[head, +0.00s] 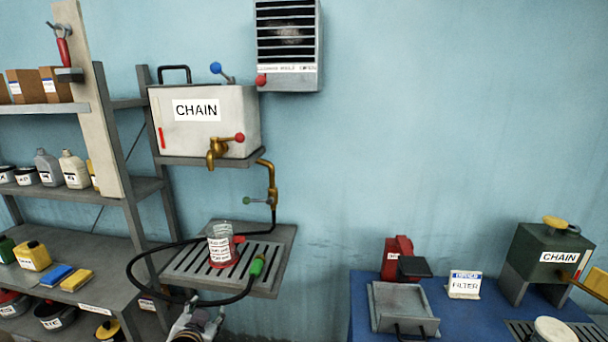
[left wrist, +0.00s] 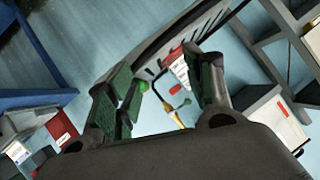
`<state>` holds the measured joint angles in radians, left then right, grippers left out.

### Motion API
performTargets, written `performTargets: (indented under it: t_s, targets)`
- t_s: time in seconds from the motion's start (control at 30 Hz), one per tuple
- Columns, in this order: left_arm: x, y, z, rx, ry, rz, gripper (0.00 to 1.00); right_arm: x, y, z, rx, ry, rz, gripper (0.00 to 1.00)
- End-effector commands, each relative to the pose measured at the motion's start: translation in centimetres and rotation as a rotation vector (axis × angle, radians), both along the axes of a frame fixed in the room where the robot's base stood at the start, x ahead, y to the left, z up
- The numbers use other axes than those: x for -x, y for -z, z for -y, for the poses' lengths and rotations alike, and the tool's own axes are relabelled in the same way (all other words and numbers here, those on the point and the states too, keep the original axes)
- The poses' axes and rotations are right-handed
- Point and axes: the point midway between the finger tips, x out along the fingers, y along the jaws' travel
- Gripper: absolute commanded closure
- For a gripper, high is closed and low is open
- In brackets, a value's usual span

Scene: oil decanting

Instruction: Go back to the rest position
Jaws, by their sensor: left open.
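My left gripper (head: 198,325) is at the bottom of the head view, below and in front of the slatted drip tray (head: 178,268). In the left wrist view its two green-padded fingers (left wrist: 165,90) are spread apart with nothing between them. A clear jar with a white label and red contents (head: 221,246) stands upright on the tray, apart from the gripper. The jar also shows beyond the fingers in the left wrist view (left wrist: 178,66). My right gripper is not in view.
A white CHAIN tank (head: 197,122) with a brass tap (head: 217,150) sits above the tray. A black hose with a green nozzle (head: 257,265) loops around the tray. Shelves with bottles stand left. A blue table (head: 358,315) with a green CHAIN tank (head: 552,252) stands right.

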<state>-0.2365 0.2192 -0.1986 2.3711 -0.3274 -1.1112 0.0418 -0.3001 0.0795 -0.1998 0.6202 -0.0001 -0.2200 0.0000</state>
Motion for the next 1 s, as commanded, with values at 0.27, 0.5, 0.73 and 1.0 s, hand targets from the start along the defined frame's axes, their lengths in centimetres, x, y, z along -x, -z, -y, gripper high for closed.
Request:
performTargets:
  t_s: [0.27,0.5,0.73,1.0]
  targets:
    - [7.8,8.2,0.5,0.127,-0.033,-0.326,0.48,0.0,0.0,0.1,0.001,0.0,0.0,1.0]
    - [13.6,12.2,1.3,0.204,-0.045,-0.538,0.48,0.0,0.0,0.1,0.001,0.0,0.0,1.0]
    - [17.3,14.0,1.8,0.246,-0.048,-0.662,0.48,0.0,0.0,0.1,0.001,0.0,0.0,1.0]
    - [20.1,15.7,2.4,0.278,-0.048,-0.76,0.48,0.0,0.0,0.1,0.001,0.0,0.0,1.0]
